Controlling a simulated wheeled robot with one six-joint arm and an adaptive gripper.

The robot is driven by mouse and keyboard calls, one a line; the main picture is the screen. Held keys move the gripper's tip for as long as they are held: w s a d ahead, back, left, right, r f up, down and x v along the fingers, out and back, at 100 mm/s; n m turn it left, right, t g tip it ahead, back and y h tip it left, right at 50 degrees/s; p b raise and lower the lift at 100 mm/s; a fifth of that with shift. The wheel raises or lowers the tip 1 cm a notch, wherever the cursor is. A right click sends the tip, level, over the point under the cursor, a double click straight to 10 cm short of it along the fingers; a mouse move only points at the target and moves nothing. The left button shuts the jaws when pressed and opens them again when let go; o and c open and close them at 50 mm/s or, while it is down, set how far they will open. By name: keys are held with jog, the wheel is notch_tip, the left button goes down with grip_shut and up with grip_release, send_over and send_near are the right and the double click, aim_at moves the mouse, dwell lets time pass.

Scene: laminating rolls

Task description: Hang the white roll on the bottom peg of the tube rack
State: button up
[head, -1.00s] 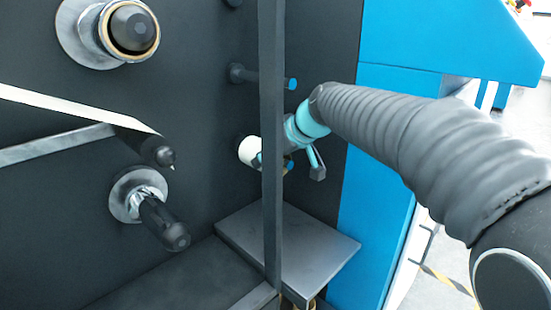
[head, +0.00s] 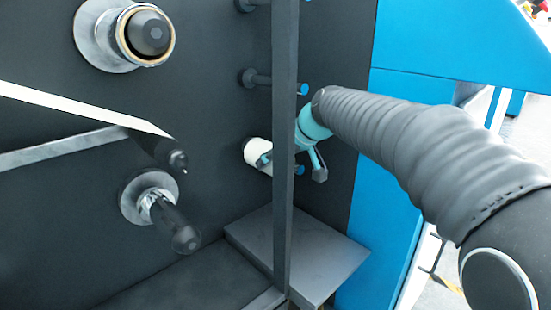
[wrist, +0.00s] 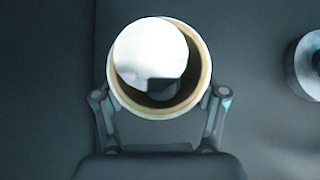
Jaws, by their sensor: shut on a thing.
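The white roll (head: 257,153) is low on the dark panel of the tube rack in the head view, partly behind an upright bar. My gripper (head: 266,158) is shut on it, one finger on each side in the wrist view. That view looks into the roll's brown-rimmed open end (wrist: 160,108). A pale round end face (wrist: 148,52), seemingly the bottom peg's, fills much of that opening. The peg's blue tip (head: 300,169) sticks out on the near side of the roll, so the roll appears to be around the peg, close to the panel.
A higher peg (head: 268,80) with a blue tip is empty above the roll. The dark upright bar (head: 284,120) stands in front of the rack. A grey plate (head: 325,262) lies below. Large spindles (head: 150,37) and a white web strip (head: 85,108) are at the left.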

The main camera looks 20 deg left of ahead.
jog(key=o, duration=1.3)
jog(key=shift+o, duration=0.2)
jog(key=v, duration=1.2)
